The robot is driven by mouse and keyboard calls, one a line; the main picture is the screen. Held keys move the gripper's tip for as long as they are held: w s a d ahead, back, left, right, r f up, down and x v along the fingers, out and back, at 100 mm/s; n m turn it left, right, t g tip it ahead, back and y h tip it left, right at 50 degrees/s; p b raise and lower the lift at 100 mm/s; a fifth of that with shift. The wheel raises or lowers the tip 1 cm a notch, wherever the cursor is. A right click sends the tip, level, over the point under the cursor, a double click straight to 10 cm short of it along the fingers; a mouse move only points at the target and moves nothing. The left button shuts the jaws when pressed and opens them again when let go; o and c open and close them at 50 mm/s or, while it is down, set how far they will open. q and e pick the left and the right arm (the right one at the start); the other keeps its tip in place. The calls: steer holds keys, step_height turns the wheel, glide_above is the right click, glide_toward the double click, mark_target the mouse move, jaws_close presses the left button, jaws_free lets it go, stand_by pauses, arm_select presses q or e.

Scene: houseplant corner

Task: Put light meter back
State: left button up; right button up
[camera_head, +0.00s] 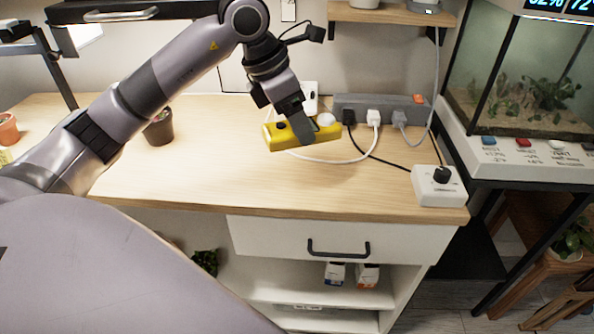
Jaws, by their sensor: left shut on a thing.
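The light meter looks to be the yellow bar-shaped device (325,133) with a dark knob and a white dome on top. It is at the back middle of the wooden bench top (220,185), in front of the power strip. My left gripper (301,130) reaches down over it from above and is shut on it; the fingers hide part of its middle. I cannot tell whether the meter touches the bench or is slightly raised. My right gripper is not in view.
A grey power strip (355,101) with white and dark plugs stands behind. A white cable (340,160) curves in front of the meter. A dark pot (158,130) stands left. The front bench is clear.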

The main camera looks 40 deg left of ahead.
mark_target(275, 130)
arm_select(q)
step_height(275, 130, down, 11)
steer(key=shift+r+b, duration=0.1)
steer(key=shift+b, duration=0.35)
steer(key=shift+f, duration=0.2)
steer(key=o, duration=1.3)
steer(key=shift+c, duration=0.2)
steer(key=shift+r, duration=0.15)
steer(key=shift+r, duration=0.2)
steer(key=p+v, duration=0.1)
steer(key=v, duration=1)
steer(key=shift+s+a+r, duration=0.15)
steer(key=shift+r, duration=0.1)
